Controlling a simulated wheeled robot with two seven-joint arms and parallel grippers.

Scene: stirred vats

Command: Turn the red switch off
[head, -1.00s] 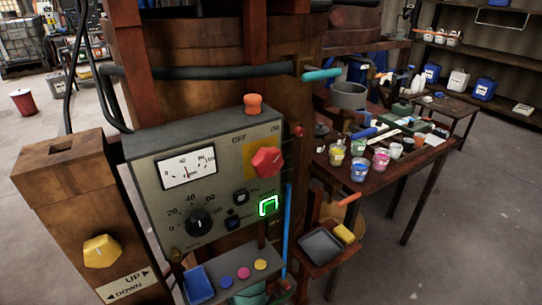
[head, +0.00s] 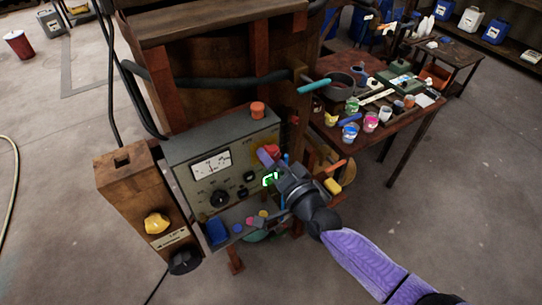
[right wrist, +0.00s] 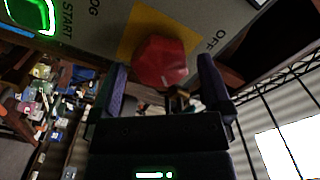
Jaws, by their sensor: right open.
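The red switch (head: 272,150) is a faceted knob on a yellow plate on the grey control panel (head: 184,149). In the head view my right gripper (head: 269,157) is at the panel and partly covers the switch. In the right wrist view the red switch (right wrist: 162,62) shows between the tips of my open right gripper (right wrist: 162,66), with a gap on both sides. I cannot tell whether the fingertips reach past its front face. The word OFF shows on the panel beside the yellow plate. My left gripper is not in view.
A lit green START button (head: 269,179) is close below the switch. An orange-red button (head: 257,110) tops the panel. A wooden box with a yellow knob (head: 156,223) stands left. A table with paint cups (head: 350,132) stands right. The floor in front is clear.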

